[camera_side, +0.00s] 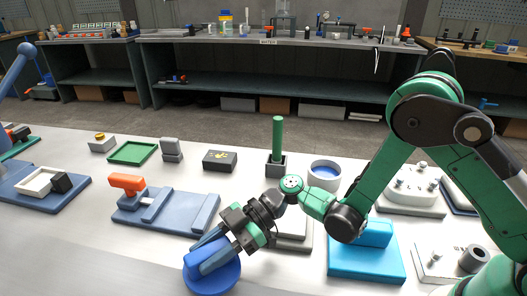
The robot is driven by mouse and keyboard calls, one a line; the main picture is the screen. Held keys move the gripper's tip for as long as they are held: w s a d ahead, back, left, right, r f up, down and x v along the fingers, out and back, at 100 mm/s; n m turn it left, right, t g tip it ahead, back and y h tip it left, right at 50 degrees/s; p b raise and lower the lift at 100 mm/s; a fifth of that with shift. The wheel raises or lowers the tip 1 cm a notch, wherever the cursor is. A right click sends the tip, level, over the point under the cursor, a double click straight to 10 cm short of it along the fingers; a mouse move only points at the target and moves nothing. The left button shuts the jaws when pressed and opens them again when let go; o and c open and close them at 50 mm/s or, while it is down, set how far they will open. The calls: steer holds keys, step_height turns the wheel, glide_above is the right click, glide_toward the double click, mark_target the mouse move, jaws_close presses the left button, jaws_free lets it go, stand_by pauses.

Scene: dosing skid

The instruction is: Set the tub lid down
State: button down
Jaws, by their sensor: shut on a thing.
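The tub lid is a round blue disc (222,279) at the bottom of the side view, left of centre. My gripper (203,258) comes down to it from the upper right and is shut on it, with the grey-blue fingers covering part of its top. Whether the lid touches the white table or is held just above it, I cannot tell. A round, pale grey open tub (323,164) with a blue inside stands farther back, to the right of my gripper.
A blue-grey fixture with an orange handle (127,183) lies left of the lid. A green rod in a dark block (278,140) stands behind my gripper. A bright blue block (365,262) lies to the right. Bare white table (90,240) lies to the left.

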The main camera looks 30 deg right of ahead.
steer(key=c, duration=0.5)
jaws_free()
steer(key=shift+c, duration=0.2)
steer(key=shift+r, duration=0.55)
steer(key=s+d+r+m+t+h, duration=0.2)
steer(key=d+r+m+t+h, duration=0.1)
steer(key=d+m+h, duration=0.4)
steer(key=s+d+r+m+t+h, duration=0.2)
steer(key=d+r+m+t+h, duration=0.2)
steer(key=d+m+h, duration=0.3)
steer(key=shift+s+d+r+m+h, duration=0.55)
steer(key=shift+d+m, duration=1.45)
steer(key=shift+d, duration=2.65)
steer(key=shift+w+r+y, duration=0.15)
steer(key=shift+y, duration=0.1)
